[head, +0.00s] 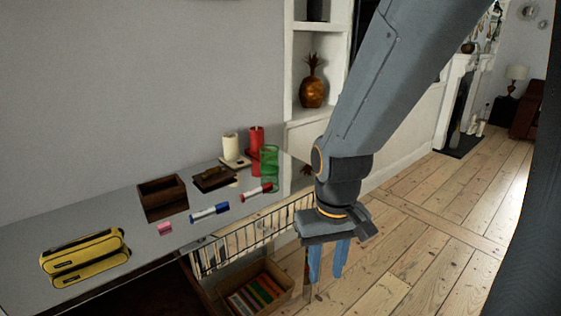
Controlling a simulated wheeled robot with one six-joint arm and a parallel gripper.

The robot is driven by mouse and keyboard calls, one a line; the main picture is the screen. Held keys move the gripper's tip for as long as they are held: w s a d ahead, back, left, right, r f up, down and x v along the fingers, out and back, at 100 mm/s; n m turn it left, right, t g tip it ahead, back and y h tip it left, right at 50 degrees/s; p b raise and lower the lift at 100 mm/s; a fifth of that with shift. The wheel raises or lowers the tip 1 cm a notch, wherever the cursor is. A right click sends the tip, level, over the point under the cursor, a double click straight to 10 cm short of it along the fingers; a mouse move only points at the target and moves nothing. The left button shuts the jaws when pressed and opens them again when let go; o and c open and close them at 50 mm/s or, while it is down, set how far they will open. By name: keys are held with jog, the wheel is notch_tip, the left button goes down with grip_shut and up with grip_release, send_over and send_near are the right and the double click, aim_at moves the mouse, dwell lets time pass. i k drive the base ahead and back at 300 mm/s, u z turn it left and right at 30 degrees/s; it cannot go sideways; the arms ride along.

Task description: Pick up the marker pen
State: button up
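Two marker pens lie on the grey tabletop (110,225) in the head view. The blue and white marker pen (209,212) lies near the front edge, left of the other. The red and white marker pen (256,192) lies to its right, in front of the green tumbler. I cannot tell which one the task means. My gripper (327,262) hangs fingers down over the floor, right of the table's end and apart from both pens. Its two blue fingers look slightly apart, with nothing seen between them.
A yellow pencil case (85,257), pink eraser (165,228), brown box (163,197), dark wooden item (213,177), cream candle (231,147), red cylinder (256,140) and green tumbler (269,168) stand around the pens. Below are a wire rack (250,236) and a crate (280,273). Floor at right is clear.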

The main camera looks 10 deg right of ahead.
aim_at(223, 205)
jog(key=z, duration=0.5)
jog(key=k, duration=0.65)
jog(key=z, duration=0.6)
jog(key=i, duration=0.85)
jog(key=u, duration=0.7)
jog(key=i, duration=0.8)
jog(key=u, duration=1.15)
jog(key=i, duration=0.3)
jog(key=u, duration=0.2)
